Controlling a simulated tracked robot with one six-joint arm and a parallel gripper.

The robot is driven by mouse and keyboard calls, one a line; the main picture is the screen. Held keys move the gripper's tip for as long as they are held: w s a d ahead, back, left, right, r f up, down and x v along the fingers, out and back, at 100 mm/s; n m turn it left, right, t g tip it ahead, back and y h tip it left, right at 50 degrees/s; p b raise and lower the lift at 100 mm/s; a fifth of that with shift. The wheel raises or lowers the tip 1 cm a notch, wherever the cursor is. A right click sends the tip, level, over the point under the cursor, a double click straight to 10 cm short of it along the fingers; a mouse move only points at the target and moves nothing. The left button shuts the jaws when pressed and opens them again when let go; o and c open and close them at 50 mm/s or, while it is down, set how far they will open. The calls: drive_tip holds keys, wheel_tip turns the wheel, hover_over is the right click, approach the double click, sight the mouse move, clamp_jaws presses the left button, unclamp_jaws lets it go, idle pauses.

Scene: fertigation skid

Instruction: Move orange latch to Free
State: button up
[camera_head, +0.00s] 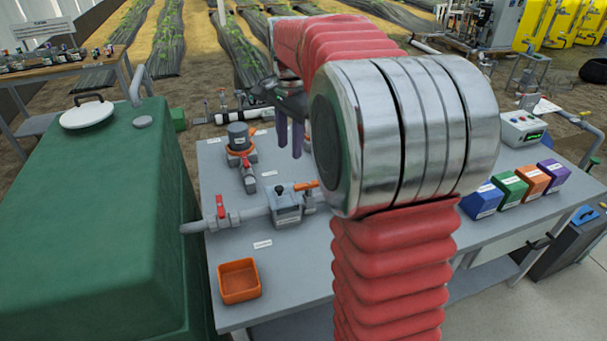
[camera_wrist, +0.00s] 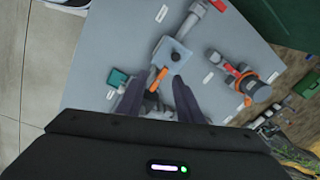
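The orange latch (camera_head: 306,186) is a short bar at the upper right end of a grey valve block (camera_head: 287,208) on the grey bench. The latch (camera_wrist: 158,77) also shows in the wrist view, at the edge of the grey block (camera_wrist: 171,54) with its black knob. My gripper (camera_head: 290,142) has two dark purple fingers pointing down above the bench, behind the latch in the head view. In the wrist view my gripper (camera_wrist: 158,88) is open and empty, its fingertips either side of the latch's lower part in the picture. I cannot tell the height gap; no contact shows.
A red-handled valve (camera_head: 221,207) sits on the pipe left of the block. A second red handle (camera_head: 246,164) stands by a grey canister (camera_head: 238,136) with an orange collar. An orange tray (camera_head: 239,281) lies at the front. Coloured boxes (camera_head: 510,188) line the right side.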

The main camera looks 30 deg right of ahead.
sight(309, 184)
drive_tip(key=w+d+f+m+g, duration=0.1)
drive_tip(key=w+d+f+m, duration=0.3)
drive_tip(key=d, duration=0.4)
drive_tip(key=shift+d+f+m+y, duration=0.35)
drive_tip(key=shift+f+m, duration=0.15)
drive_tip(key=shift+f, duration=0.1)
drive_tip(key=shift+w, duration=0.1)
wheel_tip(309, 184, down, 14)
drive_tip(key=shift+r, duration=0.1)
drive_tip(key=shift+c, duration=0.5)
